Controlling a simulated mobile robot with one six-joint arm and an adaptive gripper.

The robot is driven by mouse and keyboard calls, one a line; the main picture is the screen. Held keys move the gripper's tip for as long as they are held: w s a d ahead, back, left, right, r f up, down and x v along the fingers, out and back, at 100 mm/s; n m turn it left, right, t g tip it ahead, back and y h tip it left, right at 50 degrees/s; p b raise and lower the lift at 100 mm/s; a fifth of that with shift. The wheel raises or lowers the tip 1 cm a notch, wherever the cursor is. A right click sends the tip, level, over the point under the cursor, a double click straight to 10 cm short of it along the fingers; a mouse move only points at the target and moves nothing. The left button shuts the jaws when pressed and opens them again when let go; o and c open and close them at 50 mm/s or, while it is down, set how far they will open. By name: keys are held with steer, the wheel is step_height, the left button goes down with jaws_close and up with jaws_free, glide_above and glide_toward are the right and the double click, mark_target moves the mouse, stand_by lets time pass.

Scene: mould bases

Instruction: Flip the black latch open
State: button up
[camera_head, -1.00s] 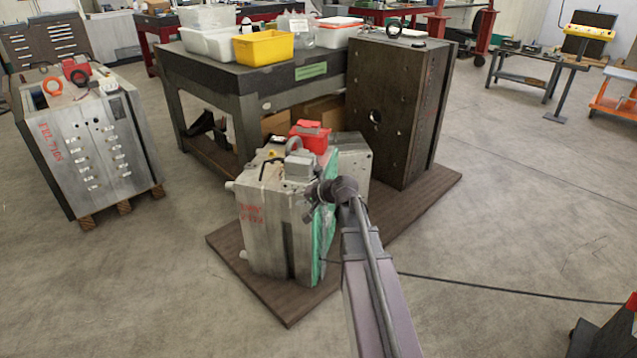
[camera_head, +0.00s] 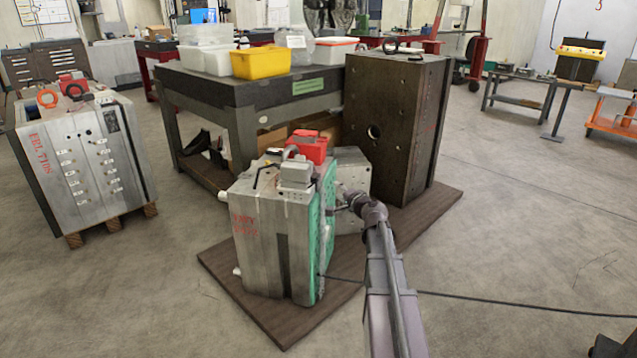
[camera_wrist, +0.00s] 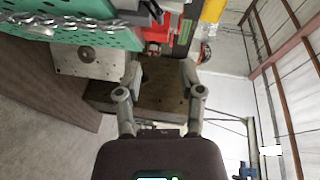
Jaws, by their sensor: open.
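The near steel mould base (camera_head: 262,240) stands upright on a wooden board, with a green face (camera_head: 321,240) on its right side. A thin black bent part (camera_head: 258,176) shows on its top left; I cannot tell whether this is the black latch. My gripper (camera_head: 346,198) is beside the green face, to its right, apart from the black part. In the wrist view my gripper (camera_wrist: 161,75) is open, with nothing between its fingers. The green plate (camera_wrist: 75,28) lies at upper left there, with a chain-like metal strip across it. No latch is clear in that view.
A red case (camera_head: 308,147) sits on top behind the near mould. A tall dark mould block (camera_head: 395,130) stands behind, right of the workbench (camera_head: 235,85). Another mould (camera_head: 75,165) stands on a pallet at left. A cable crosses the open floor at right.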

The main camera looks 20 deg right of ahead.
mark_target(319, 177)
steer(key=w, duration=0.4)
steer(key=w+f+b, duration=0.1)
steer(key=w, duration=0.4)
steer(key=w+a, duration=0.1)
steer(key=w, duration=0.3)
steer(key=shift+w+f+b, duration=0.3)
steer(key=shift+f+b, duration=0.1)
jaws_close()
